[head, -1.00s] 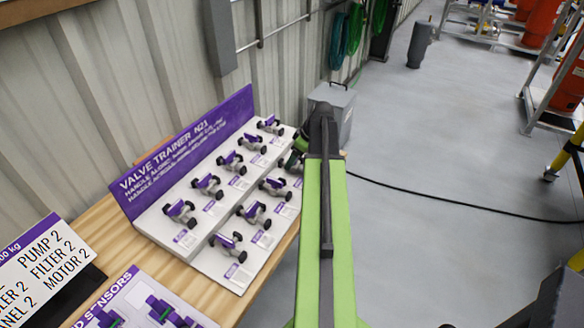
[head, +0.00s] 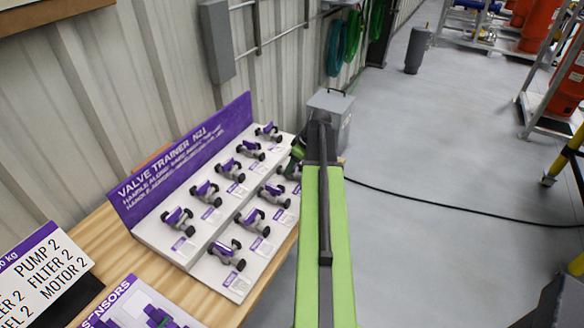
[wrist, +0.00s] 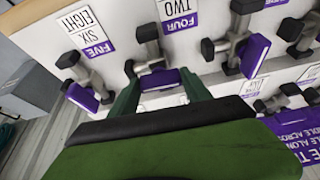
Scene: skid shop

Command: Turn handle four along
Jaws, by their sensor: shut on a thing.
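The valve trainer board (head: 205,258) carries two rows of small grey valves with black ends and purple handles. In the wrist view my gripper (wrist: 160,92) has its two green fingers on either side of one purple handle (wrist: 158,79) and is shut on it. That handle's valve (wrist: 149,48) stands between the upside-down label FIVE (wrist: 92,42) at left and the label FOUR (wrist: 179,14) at upper right. The handle lies roughly sideways in the picture; its exact angle to its pipe is hard to tell.
Neighbouring valves stand close on both sides, at left (wrist: 82,80) and right (wrist: 240,45) in the wrist view. Behind the board are its purple sign (head: 185,160) and the wall. A grey box (head: 335,105) stands beyond; open floor lies to the right.

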